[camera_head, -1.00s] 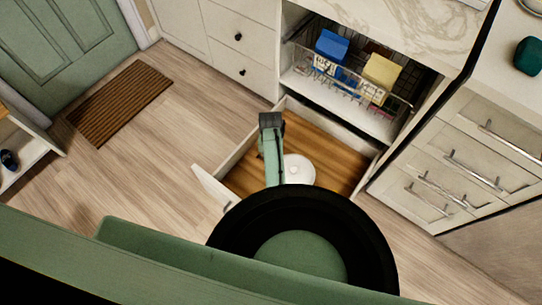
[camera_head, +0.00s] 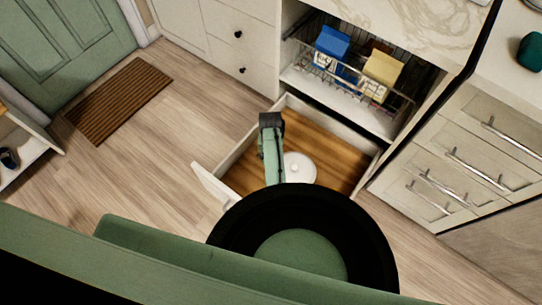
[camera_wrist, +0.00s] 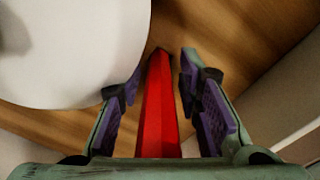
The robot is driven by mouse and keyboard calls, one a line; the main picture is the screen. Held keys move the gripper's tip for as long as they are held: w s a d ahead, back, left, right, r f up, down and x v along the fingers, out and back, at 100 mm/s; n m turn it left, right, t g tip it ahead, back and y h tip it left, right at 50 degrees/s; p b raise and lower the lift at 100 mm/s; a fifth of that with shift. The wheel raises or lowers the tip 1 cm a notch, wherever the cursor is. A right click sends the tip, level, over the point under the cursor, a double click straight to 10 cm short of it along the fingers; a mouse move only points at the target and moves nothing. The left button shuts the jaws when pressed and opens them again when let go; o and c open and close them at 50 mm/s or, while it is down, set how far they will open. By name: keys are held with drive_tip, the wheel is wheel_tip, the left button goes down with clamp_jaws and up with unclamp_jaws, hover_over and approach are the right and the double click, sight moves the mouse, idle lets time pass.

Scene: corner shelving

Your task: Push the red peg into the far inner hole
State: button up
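The red peg (camera_wrist: 158,105) runs lengthwise between the fingers of my gripper (camera_wrist: 161,72) in the wrist view. The two purple-padded fingers stand apart, with a gap visible on each side of the peg. The peg's far end points at the wooden drawer bottom. I cannot tell whether it touches the wood. No hole can be made out in either view. In the head view, my arm reaches over the open drawer (camera_head: 325,140), and the peg is hidden there.
A white round lidded thing (camera_head: 298,168) sits in the drawer, close left of my gripper in the wrist view (camera_wrist: 70,50). Above the drawer, a blue box (camera_head: 332,42) and a yellow box (camera_head: 383,68) stand in a wire basket. Open floor lies left.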

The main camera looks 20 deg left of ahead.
drive_tip(key=shift+o, duration=0.3)
drive_tip(key=shift+d, duration=0.1)
wheel_tip(320, 180, up, 12)
drive_tip(key=shift+r, duration=0.1)
idle(0.3)
idle(0.5)
